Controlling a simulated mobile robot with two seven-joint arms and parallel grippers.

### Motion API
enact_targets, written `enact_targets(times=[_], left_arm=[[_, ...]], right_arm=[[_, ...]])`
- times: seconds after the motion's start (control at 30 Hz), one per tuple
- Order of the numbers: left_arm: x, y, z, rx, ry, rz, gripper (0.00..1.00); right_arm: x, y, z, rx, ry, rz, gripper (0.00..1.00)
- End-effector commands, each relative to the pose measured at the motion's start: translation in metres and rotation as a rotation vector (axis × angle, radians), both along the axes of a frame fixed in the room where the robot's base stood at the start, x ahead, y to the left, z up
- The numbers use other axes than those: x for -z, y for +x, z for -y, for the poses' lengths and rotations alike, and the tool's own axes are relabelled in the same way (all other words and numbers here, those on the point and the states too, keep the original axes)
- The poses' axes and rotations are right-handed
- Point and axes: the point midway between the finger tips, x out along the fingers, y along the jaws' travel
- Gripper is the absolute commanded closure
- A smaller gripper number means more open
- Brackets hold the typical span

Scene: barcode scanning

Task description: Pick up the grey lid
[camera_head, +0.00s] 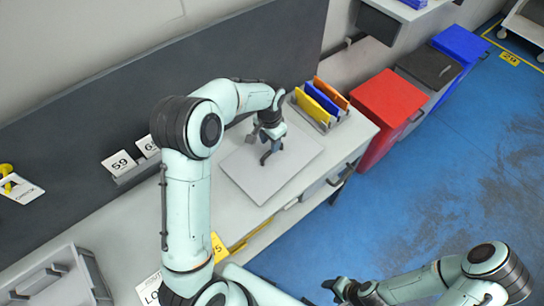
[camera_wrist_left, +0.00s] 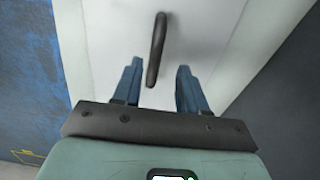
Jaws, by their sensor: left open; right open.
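The grey lid (camera_head: 250,177) is a flat light-grey panel lying on the white counter. It fills the middle of the left wrist view (camera_wrist_left: 110,35), with a dark bar handle (camera_wrist_left: 156,40) standing out from it. My left gripper (camera_head: 268,155) is over the lid with its fingers toward it. In the left wrist view my left gripper (camera_wrist_left: 158,68) is open, and the near end of the handle shows between its two blue fingers, with gaps on both sides. My right gripper (camera_head: 336,288) is open and empty over the blue floor, away from the counter.
Yellow, blue and orange folders (camera_head: 322,99) stand in a rack just behind the lid. A red bin (camera_head: 388,102) is beside the counter's right end. A grey tray (camera_head: 52,280) sits at lower left. A dark panel (camera_head: 80,135) runs along the back. The blue floor is open at right.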

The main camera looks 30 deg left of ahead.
Motion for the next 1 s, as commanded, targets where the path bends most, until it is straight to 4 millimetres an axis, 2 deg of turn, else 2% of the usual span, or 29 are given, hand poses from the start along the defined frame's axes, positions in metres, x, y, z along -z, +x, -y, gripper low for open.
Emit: enact_targets(times=[0.37, 0.67, 0.7, 0.8, 1.0], left_arm=[[0.047, 0.000, 0.007, -0.001, 0.001, -0.003, 0.58], [0.052, 0.001, 0.007, -0.001, 0.000, 0.001, 0.58], [0.052, 0.001, 0.007, -0.001, 0.000, 0.001, 0.71], [0.052, 0.001, 0.007, 0.000, 0.000, 0.001, 1.00], [0.051, 0.001, 0.007, 0.000, 0.000, 0.002, 1.00]], right_arm=[[-0.004, 0.004, 0.000, 0.000, 0.001, 0.005, 0.44], [-0.004, 0.004, 0.000, -0.001, 0.000, 0.005, 0.44], [-0.004, 0.004, 0.000, -0.001, 0.000, 0.005, 0.44], [-0.004, 0.004, 0.000, -0.001, 0.000, 0.005, 0.44], [-0.004, 0.004, 0.000, -0.001, 0.000, 0.005, 0.44]])
